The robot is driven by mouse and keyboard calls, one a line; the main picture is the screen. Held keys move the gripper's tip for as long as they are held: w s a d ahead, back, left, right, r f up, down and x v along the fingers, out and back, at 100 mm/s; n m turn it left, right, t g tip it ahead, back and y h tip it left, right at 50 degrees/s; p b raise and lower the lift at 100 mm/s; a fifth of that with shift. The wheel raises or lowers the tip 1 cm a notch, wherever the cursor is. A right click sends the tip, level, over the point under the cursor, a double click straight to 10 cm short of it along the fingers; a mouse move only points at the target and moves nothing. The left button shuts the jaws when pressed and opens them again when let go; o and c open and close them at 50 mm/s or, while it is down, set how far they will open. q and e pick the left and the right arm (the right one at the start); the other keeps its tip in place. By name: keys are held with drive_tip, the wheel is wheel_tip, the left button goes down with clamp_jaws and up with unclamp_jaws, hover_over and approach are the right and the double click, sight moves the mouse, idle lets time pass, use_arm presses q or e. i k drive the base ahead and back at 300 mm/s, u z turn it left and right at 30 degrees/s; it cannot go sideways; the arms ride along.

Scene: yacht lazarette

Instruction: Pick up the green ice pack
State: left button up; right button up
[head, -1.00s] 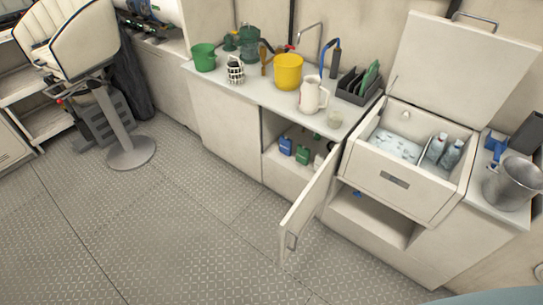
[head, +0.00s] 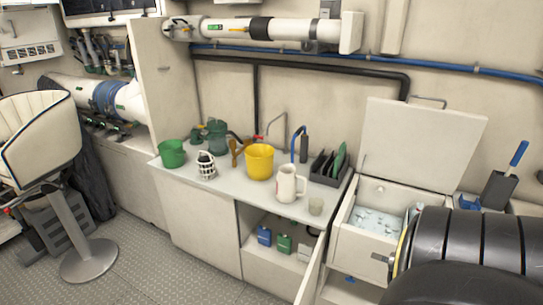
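A small green pack (head: 284,243), which looks like the ice pack, stands upright in the open cupboard under the counter. It is between a blue pack (head: 264,235) and a whitish pack (head: 304,252). The cupboard door (head: 311,272) stands open at the right of the opening and hides part of the inside. A dark, thick link of my arm fills the lower right. Neither of my grippers shows in the head view.
The counter (head: 225,188) holds a green bucket (head: 172,154), a yellow bucket (head: 260,161), a white jug (head: 290,183) and a dark rack (head: 329,167). An open-lidded ice box (head: 347,238) is at right, partly hidden by my arm. Floor is clear at lower left; a seat (head: 36,138) stands at far left.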

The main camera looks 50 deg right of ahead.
sight(284, 243)
drive_tip(key=z, duration=0.05)
drive_tip(key=i, duration=2)
drive_tip(key=z, duration=2.7)
